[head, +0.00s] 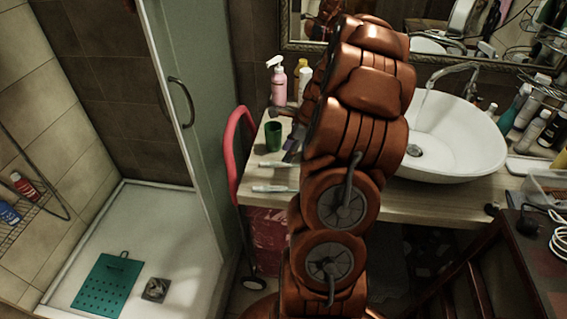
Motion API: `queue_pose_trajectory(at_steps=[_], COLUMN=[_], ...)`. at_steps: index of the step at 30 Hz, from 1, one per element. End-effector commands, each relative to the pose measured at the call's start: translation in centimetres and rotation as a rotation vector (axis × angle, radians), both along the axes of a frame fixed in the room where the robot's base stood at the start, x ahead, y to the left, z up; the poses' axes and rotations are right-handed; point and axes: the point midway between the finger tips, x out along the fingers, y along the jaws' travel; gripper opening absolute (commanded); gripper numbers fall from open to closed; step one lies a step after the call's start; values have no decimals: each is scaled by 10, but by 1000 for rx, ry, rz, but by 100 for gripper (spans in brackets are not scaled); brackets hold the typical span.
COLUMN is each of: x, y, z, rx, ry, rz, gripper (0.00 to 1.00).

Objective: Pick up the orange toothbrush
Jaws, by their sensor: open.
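My gripper (290,136) shows only in part at the left edge of my copper-coloured arm, over the left part of the wooden counter (450,198). It is open, and most of it is hidden by the arm. No clearly orange toothbrush can be made out. Two thin pale items, like toothbrushes, lie on the counter: one (272,188) near the front left edge and one (274,164) a little behind it. Their exact colours are too small to tell. A dark green cup (273,136) stands just left of the gripper.
A pink spray bottle (278,84) and a yellow bottle (300,78) stand at the back. A white basin (455,140) with a faucet is right of my arm. Several bottles (530,130) crowd the far right. A red-framed cart (234,150) and shower door stand left.

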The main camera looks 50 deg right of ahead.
Motion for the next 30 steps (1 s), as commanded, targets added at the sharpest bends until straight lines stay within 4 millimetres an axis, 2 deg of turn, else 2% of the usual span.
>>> queue_pose_trajectory(at_steps=[9,17,30], x=[10,11,11], y=[11,11,11], z=[-34,-37,-37], rx=[3,0,1], ry=[2,0,1], rz=[2,1,0], gripper=[45,44,0])
